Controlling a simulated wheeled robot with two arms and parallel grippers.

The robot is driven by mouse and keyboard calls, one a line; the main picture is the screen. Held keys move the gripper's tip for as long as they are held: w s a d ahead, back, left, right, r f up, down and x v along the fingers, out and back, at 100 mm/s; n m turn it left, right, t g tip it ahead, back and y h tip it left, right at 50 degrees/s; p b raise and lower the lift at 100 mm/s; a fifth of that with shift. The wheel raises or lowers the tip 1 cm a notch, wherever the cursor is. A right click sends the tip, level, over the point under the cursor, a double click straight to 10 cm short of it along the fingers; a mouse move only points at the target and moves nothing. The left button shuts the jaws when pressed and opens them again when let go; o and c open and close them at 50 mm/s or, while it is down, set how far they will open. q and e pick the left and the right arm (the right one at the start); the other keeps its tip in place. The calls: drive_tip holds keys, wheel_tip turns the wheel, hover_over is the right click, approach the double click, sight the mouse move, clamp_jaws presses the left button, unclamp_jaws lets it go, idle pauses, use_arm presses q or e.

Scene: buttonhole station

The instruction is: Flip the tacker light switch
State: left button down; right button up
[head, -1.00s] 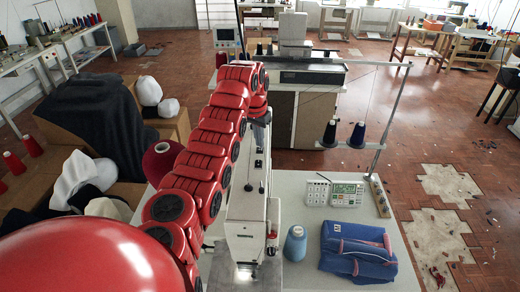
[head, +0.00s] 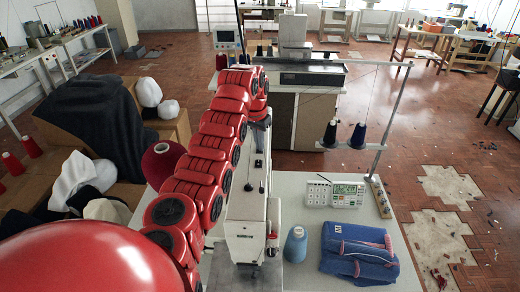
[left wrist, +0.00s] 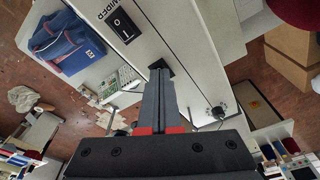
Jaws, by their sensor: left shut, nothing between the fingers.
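The tacker (head: 247,225) is a tall white machine on the table in the head view. My left gripper (head: 259,140) is over the top of its body, at the end of my red arm. In the left wrist view the left gripper (left wrist: 158,78) is shut and empty, with its tips at or very near a small black switch-like part (left wrist: 161,66) on the white housing; contact is not clear. The fingers partly hide that part. A larger black rocker switch (left wrist: 123,25) with white marks sits farther along the housing, apart from the fingers. The right gripper is not in view.
A dark red cone (head: 162,163) is left of my arm.

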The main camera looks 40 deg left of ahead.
use_arm(q)
drive_tip(key=shift+r, duration=0.15)
drive_tip(key=shift+r+p, duration=0.3)
drive_tip(key=shift+r, duration=1.8)
wheel_tip(320, 180, up, 3)
drive_tip(key=shift+f+p, duration=0.2)
drive_tip(key=shift+p, duration=0.1)
drive_tip(key=shift+f, duration=0.1)
